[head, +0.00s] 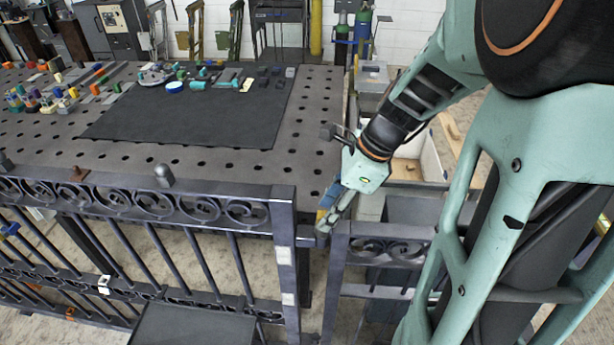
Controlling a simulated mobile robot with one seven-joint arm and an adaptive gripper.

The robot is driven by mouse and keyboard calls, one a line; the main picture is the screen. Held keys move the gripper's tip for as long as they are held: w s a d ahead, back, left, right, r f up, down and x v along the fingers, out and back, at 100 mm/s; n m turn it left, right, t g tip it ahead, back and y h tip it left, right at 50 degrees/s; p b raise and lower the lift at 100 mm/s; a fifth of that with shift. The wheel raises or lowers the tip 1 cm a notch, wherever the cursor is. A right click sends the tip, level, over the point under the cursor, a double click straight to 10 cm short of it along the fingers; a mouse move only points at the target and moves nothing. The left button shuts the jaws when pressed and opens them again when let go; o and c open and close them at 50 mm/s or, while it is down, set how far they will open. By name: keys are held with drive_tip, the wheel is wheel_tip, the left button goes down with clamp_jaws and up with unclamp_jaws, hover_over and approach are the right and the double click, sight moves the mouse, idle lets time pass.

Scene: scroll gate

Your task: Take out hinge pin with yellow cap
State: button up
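A dark metal scroll gate (282,245) stands in front, with a second scroll panel (385,230) to its right across a narrow gap. My gripper (325,218) points down and left over the top of this gap, next to the gate's end post. A small yellow patch (320,215) shows at the fingertips. It may be the pin's yellow cap, but it is too small to be sure. The fingers cover most of the upper hinge area, and the pin's shaft is not visible. I cannot tell whether the fingers are closed on anything.
A perforated work table (312,120) with a black mat (200,105) and small tools lies behind the gate. Colored blocks (45,95) sit at its left. A grey tray (372,78) and an open bin (425,160) are right of the table.

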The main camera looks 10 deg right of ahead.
drive_tip(key=shift+x, duration=0.75)
clamp_jaws()
drive_tip(key=shift+r, duration=0.2)
